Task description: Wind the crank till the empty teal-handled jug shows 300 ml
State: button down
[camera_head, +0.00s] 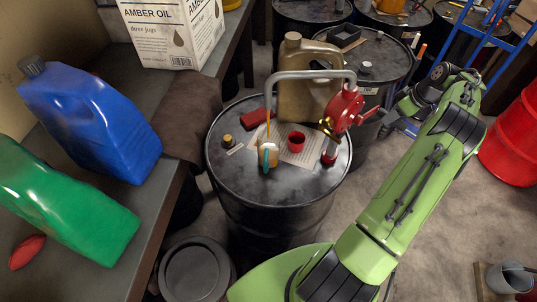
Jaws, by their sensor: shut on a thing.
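A small clear jug with a teal handle (267,158) stands on the black drum (235,178) under the end of the grey spout pipe (310,75). A thin amber stream runs down from the spout into it. The jug looks amber-tinted, but its level and marks are too small to read. The red rotary pump (345,107) stands at the drum's right side, with its crank (368,115) on its right. My gripper (383,111) is at the crank's outer end, shut on its handle; the fingertips are small and partly hidden.
A red cup (296,141) stands on a paper sheet right of the jug. A tan can (308,88) stands behind it. More drums crowd the back; a blue hand truck (490,40) stands behind my arm.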

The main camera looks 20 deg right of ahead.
jog(key=shift+f+p, duration=0.3)
jog(key=shift+f, duration=0.1)
jog(key=s+a+f+b, duration=0.1)
jog(key=a+f+b, duration=0.4)
jog(key=b, duration=0.8)
notch_tip(320, 180, down, 2)
jog(key=shift+s, duration=0.3)
jog(key=c, duration=1.1)
grip_release()
jog(key=shift+a+r+p, duration=0.1)
jog(key=shift+r+p, duration=0.25)
jog(key=shift+r, duration=0.15)
jog(key=shift+c, duration=0.2)
jog(key=o, duration=0.4)
jog(key=shift+s+a+r, duration=0.1)
jog(key=shift+r, duration=0.05)
jog(key=shift+c, duration=0.2)
